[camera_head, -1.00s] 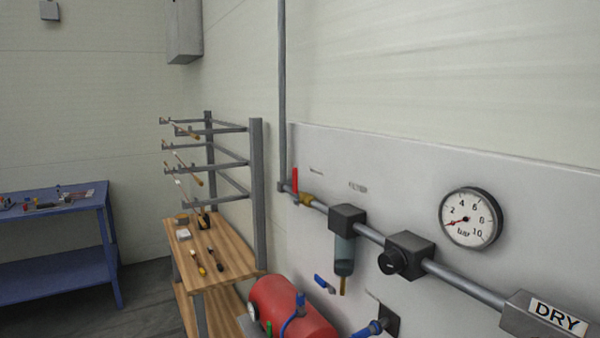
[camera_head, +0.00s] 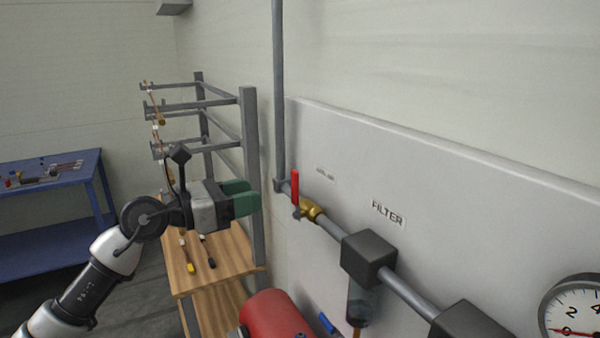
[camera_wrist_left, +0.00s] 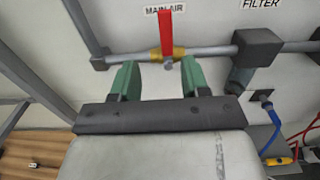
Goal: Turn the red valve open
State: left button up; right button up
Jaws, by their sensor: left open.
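The red valve handle (camera_head: 295,187) stands upright on a brass valve body (camera_head: 310,209) in the grey pipe on the wall panel. In the left wrist view the red handle (camera_wrist_left: 166,32) rises above the brass body (camera_wrist_left: 172,53), under a "MAIN AIR" label. My left gripper (camera_head: 250,198) is to the left of the handle in the head view, apart from it. In the left wrist view its two green fingers (camera_wrist_left: 154,78) are spread and empty, with the valve beyond and between them. My right gripper is not in view.
A black filter unit (camera_head: 369,257) sits on the pipe right of the valve. A red tank (camera_head: 272,314) is below. A wooden bench (camera_head: 205,272) and grey rack (camera_head: 251,150) stand behind my left arm. A blue table (camera_head: 50,210) is at far left.

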aim_at(292, 185)
pick_arm(q)
jog(key=d, duration=0.1)
jog(key=d+r+p, duration=0.1)
jog(key=d+p, duration=0.1)
jog(key=shift+w+d+r, duration=0.15)
jog(key=shift+w+d, duration=0.15)
jog(key=shift+d, duration=0.05)
jog(key=x, duration=0.1)
jog(key=p+x, duration=0.2)
jog(key=shift+w+d+f, duration=0.1)
jog(key=shift+w+f, duration=0.15)
jog(key=shift+w, duration=0.1)
jog(key=x, duration=0.1)
jog(key=p+x, duration=0.1)
jog(key=shift+w+d+f, duration=0.2)
jog(key=shift+w+d, duration=0.05)
jog(key=shift+w, duration=0.05)
jog(key=shift+c, duration=0.2)
jog(key=c, duration=0.4)
grip_shut()
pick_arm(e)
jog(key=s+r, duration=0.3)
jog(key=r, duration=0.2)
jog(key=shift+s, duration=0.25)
